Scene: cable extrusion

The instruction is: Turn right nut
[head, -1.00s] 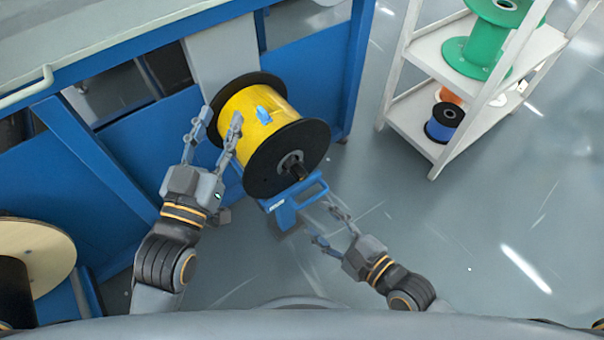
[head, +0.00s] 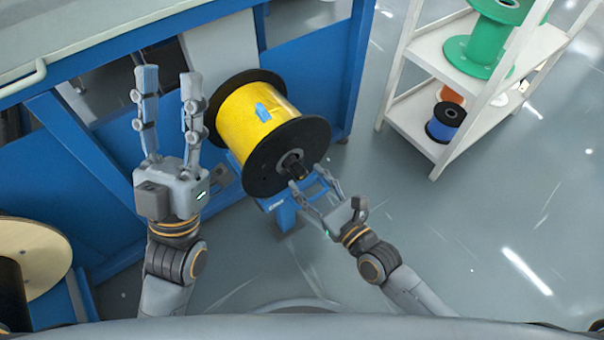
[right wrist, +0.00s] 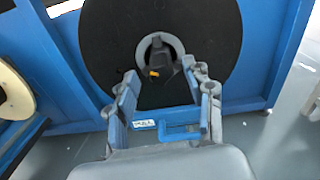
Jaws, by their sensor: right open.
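The right nut (head: 297,171) is a dark knob on a grey hub at the near face of a black-flanged spool with yellow cable (head: 245,118). In the right wrist view the nut (right wrist: 161,68) shows an orange mark and lies beyond the fingertips, roughly between them. My right gripper (head: 310,185) is open around the space just in front of the nut; its two fingers also show in the right wrist view (right wrist: 160,92). I cannot tell whether they touch it. My left gripper (head: 168,80) is open and empty, left of the spool, fingers pointing up in the picture.
A blue stand (head: 286,208) with a handle is below the spool. A blue machine frame (head: 95,165) lies behind and left. A white shelf (head: 420,110) with green and blue spools stands at the right. Another pale spool (head: 45,250) is at the left edge. Floor at right is clear.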

